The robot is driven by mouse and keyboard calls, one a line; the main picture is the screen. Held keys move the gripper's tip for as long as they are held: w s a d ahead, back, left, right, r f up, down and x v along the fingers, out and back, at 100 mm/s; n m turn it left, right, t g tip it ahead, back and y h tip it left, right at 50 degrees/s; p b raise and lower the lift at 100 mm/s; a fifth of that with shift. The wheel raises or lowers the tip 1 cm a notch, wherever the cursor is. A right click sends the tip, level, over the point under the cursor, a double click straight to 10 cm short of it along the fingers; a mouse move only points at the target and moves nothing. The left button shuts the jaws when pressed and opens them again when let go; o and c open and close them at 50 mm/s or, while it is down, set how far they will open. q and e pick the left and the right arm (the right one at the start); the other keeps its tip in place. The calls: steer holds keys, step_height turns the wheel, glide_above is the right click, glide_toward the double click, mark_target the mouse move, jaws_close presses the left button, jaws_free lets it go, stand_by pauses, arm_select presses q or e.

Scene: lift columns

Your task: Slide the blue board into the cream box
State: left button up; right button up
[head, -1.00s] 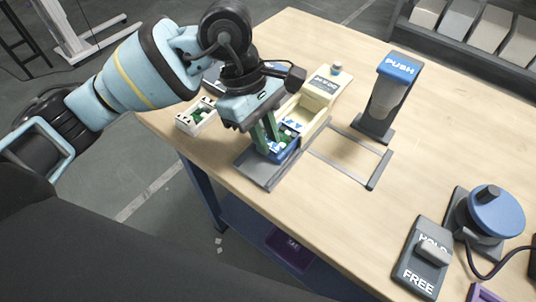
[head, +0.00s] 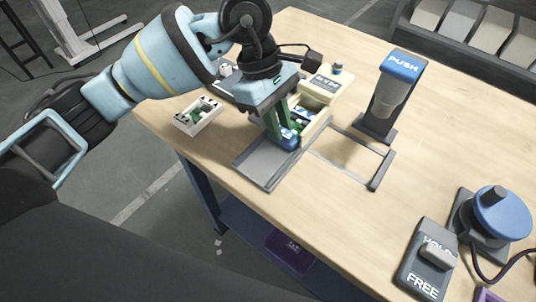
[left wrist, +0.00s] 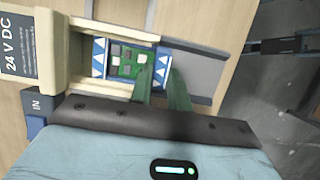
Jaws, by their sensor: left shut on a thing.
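The blue board (head: 289,139) is in my left gripper (head: 284,133), at the open near end of the cream box (head: 322,98). In the left wrist view the board (left wrist: 122,60), with white triangles and a green circuit face, lies partly between the walls of the cream box (left wrist: 92,30). Its outer end is still outside, over the grey track (left wrist: 205,62). The green fingers of the left gripper (left wrist: 160,82) are shut on that outer part. The fingers hide some of the board. My right gripper is not in view.
A small white box (head: 196,117) with a green part stands at the table's left edge. A grey plate (head: 268,165) lies in front of the cream box. Right of it are a flat grey frame (head: 376,170), a PUSH stand (head: 382,98) and a HOLD/FREE switch (head: 425,262).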

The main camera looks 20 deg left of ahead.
arm_select(q)
steer(key=shift+w+d, duration=0.2)
steer(key=shift+w, duration=0.3)
steer(key=shift+w+d, duration=0.15)
steer(key=shift+w, duration=0.3)
steer(key=o, duration=0.7)
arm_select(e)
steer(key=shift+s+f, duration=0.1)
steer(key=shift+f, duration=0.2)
